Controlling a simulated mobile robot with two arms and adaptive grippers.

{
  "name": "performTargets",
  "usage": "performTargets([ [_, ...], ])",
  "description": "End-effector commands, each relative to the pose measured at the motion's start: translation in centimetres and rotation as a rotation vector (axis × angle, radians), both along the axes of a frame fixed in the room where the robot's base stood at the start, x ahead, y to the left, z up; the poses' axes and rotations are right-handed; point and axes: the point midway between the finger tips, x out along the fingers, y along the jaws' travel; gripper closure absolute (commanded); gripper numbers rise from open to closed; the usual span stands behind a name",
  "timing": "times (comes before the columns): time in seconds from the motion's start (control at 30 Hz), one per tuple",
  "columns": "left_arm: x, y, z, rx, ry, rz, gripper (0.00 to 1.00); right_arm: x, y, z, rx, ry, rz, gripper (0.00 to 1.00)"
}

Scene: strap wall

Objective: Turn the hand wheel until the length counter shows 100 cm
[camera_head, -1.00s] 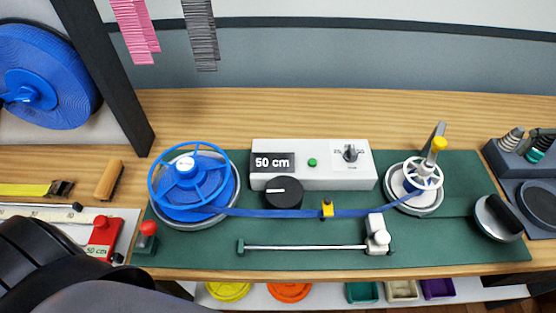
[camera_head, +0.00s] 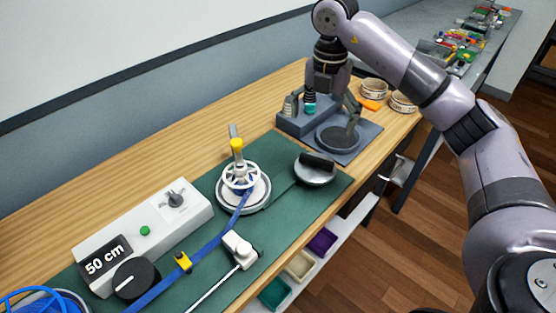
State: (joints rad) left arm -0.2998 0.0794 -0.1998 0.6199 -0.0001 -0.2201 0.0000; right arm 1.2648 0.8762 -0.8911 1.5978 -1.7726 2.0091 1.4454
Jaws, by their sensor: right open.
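The hand wheel (camera_head: 240,177) is white and spoked with a yellow knob (camera_head: 237,145), mounted on a round base on the green mat. Blue strap (camera_head: 205,250) runs from it toward the lower left. The length counter (camera_head: 105,260) on the pale grey box reads "50 cm". My right gripper (camera_head: 330,105) is open, pointing down over the grey stand at the back right, well to the right of the hand wheel and apart from it. Whether it touches the parts standing there I cannot tell. My left gripper is out of view.
The grey stand (camera_head: 368,140) holds small cones and a round dark pad. A black-handled disc (camera_head: 315,168) lies on the mat's right end. A black knob (camera_head: 136,279) and yellow clip (camera_head: 183,262) are lower left. Open bins (camera_head: 300,265) sit below the table edge.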

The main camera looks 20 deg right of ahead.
Motion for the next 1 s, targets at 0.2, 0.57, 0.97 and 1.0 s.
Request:
performTargets([
  [0.2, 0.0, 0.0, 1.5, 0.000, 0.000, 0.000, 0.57, 0.0, 0.1, 0.9, -0.001, 0.001, 0.323, 0.03],
  [0.57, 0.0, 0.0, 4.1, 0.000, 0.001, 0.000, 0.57, 0.1, 0.1, 2.3, -0.001, 0.001, 1.111, 0.03],
  [0.97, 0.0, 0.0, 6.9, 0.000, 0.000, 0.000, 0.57, 0.1, 0.1, 3.9, 0.000, 0.000, 1.985, 0.03],
  [1.0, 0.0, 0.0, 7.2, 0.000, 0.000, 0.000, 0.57, 0.0, 0.1, 4.0, 0.001, -0.001, 2.073, 0.03],
])
